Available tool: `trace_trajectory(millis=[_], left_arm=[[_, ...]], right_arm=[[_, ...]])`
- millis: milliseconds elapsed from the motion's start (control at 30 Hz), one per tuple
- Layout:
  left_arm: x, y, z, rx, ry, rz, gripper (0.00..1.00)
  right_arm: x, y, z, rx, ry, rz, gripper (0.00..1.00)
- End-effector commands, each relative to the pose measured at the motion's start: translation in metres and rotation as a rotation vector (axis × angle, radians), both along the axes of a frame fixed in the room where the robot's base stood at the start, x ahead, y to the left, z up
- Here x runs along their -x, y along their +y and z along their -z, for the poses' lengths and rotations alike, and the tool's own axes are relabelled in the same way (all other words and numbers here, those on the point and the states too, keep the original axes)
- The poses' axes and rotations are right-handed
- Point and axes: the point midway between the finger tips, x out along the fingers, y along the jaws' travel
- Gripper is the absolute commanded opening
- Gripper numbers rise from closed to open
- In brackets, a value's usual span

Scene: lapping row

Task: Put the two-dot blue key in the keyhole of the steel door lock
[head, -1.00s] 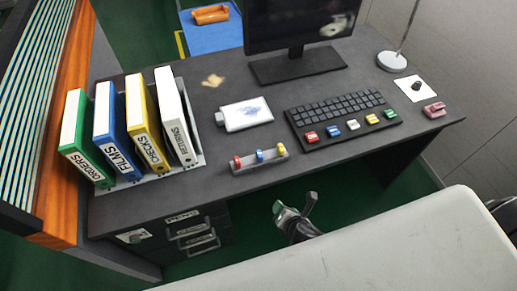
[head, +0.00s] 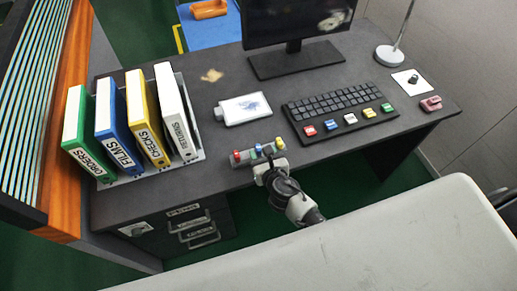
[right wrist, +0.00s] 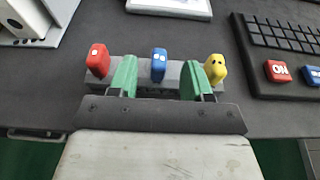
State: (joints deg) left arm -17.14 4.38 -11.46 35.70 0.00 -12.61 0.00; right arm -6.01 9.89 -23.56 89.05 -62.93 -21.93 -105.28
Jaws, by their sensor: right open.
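The blue key (head: 258,149) stands in the middle of a small grey rack (right wrist: 146,86) near the desk's front edge, between a red key (right wrist: 98,60) and a yellow key (right wrist: 215,67). Pale dots show on the blue key's head in the right wrist view (right wrist: 158,64). My right gripper (head: 268,161) is at the rack. Its green fingers (right wrist: 159,79) are open, one on each side of the blue key, with gaps between. A light plate with a dark spot (head: 135,230) is on the desk's front; I cannot tell whether it is the steel door lock. My left gripper is out of view.
Binders (head: 120,140) stand left of the rack. A keyboard with coloured buttons (head: 340,110) lies to the right and a white flask-shaped item (head: 243,109) behind. A monitor (head: 296,25) and lamp (head: 391,54) stand farther back. A pale surface (head: 420,235) fills the near right.

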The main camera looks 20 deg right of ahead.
Motion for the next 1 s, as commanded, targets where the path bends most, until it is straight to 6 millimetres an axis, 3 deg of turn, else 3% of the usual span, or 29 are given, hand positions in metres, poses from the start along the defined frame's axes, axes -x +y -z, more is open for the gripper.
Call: trace_trajectory(millis=[200, 500, 800, 1000], left_arm=[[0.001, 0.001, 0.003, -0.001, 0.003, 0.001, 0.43], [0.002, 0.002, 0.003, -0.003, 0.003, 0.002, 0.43], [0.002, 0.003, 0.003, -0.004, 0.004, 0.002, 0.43], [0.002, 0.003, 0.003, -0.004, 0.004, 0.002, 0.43]], right_arm=[[-0.029, 0.002, 0.009, -0.002, -0.001, 0.001, 0.49], [-0.032, 0.002, 0.01, -0.001, 0.0, -0.001, 0.49], [-0.032, 0.002, 0.01, -0.001, 0.0, -0.001, 0.03], [-0.032, 0.002, 0.01, -0.001, 0.0, -0.001, 0.0]])
